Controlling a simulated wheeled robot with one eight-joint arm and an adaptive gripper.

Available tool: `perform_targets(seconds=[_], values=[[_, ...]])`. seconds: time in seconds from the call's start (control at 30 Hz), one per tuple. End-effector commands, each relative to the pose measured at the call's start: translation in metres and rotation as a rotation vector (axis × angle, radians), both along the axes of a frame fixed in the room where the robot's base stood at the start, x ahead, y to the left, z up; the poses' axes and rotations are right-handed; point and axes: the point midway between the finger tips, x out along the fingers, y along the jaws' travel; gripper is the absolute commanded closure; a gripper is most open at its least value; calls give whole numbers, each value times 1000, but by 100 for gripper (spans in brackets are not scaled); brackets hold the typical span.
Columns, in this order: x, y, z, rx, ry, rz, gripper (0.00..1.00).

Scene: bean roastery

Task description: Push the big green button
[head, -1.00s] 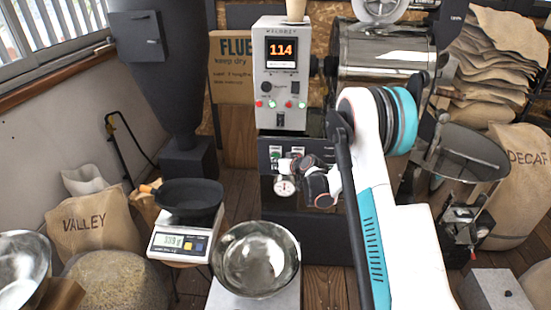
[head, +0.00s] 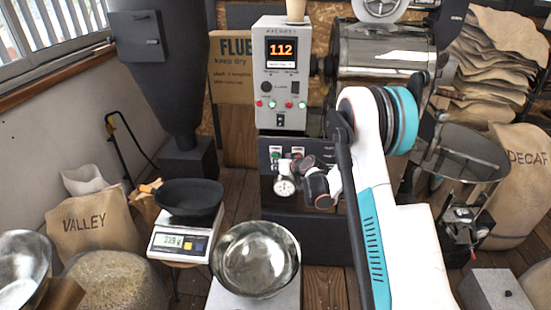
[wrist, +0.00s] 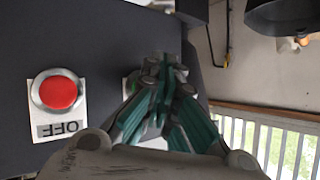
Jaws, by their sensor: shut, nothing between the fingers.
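The big green button (head: 276,155) is on the dark lower front of the roaster, left of a red button (head: 298,153). In the wrist view the red button (wrist: 58,92) stands clear on a plate with an upside-down OFF label. My gripper (wrist: 166,66) is shut and empty, its teal fingers pointing at the dark panel right of the red button. The fingers hide most of the green button there, with bits of its pale plate showing around them. I cannot tell if the fingertips touch it. In the head view my wrist is just below the buttons.
The control box (head: 282,80) above shows 112 and has small knobs and lights. A steel bowl (head: 255,258) stands in front, left of my arm. A scale (head: 178,242) with a black pan (head: 190,198) is further left. A steel drum (head: 380,55) is behind my arm.

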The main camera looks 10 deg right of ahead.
Motion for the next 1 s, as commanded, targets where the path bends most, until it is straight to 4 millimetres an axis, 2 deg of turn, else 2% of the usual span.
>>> perform_targets(seconds=[0.17, 0.53, 1.0], values=[[-8, 3, 0, 0, 0, 0, 100], [-10, 4, 0, 0, 0, 0, 100], [-49, 16, 0, -1, 1, 1, 100]])
